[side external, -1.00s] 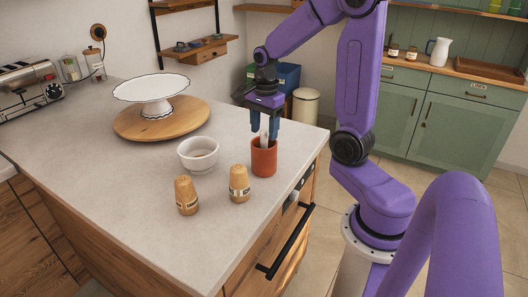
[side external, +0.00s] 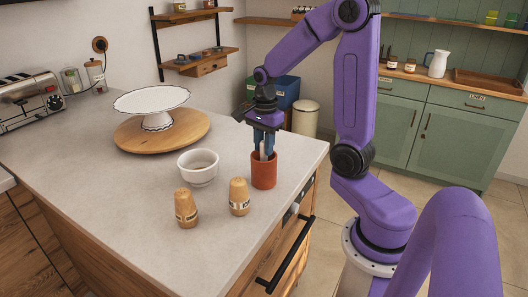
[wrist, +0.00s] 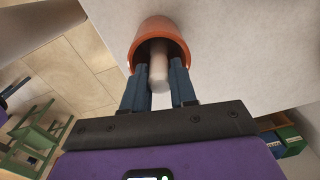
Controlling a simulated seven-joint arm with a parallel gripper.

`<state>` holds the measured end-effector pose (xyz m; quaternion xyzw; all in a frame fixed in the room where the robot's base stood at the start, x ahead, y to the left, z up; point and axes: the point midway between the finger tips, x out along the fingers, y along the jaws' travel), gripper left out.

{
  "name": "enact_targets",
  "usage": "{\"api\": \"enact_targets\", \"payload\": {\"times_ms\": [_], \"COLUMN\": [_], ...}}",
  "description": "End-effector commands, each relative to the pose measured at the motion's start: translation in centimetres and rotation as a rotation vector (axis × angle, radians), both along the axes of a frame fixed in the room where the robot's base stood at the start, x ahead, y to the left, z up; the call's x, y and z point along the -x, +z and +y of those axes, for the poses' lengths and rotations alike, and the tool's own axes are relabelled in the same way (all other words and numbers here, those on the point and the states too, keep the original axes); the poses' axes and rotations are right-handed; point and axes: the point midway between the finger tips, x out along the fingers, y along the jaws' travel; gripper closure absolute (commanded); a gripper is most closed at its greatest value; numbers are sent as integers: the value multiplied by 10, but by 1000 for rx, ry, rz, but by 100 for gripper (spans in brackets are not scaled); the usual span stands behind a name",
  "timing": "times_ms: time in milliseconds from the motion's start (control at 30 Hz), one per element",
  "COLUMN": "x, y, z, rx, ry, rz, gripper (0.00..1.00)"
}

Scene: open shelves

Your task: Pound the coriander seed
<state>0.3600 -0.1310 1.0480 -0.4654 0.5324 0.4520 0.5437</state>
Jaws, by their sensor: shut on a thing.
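My gripper (side external: 264,154) points down at the red-orange cup (side external: 264,172), its fingers at the rim and shut on a pale pestle (wrist: 158,72). The pestle stands inside the cup; its lower end is hidden. The cup also shows in the wrist view (wrist: 144,37), around the pestle. A white bowl (side external: 198,174), which looks like the mortar, stands left of the cup. Two wooden shakers with labels, a left one (side external: 186,209) and a right one (side external: 239,197), stand in front; their labels are too small to read. I cannot make out seed in the bowl.
A white cake stand (side external: 151,101) stands on a round wooden board (side external: 188,136) behind the bowl. A toaster (side external: 30,101) is at the far left. The counter (side external: 110,205) is clear at the front left. Its right edge is close to the cup.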

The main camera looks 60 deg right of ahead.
Motion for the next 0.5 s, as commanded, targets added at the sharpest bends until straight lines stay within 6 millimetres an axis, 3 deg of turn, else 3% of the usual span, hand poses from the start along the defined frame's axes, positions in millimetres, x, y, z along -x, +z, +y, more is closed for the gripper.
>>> {"api": "enact_targets", "payload": {"times_ms": [500], "x": [-1], "y": [84], "z": [0], "rx": [1], "ry": [0], "rz": [-7], "gripper": [100]}}
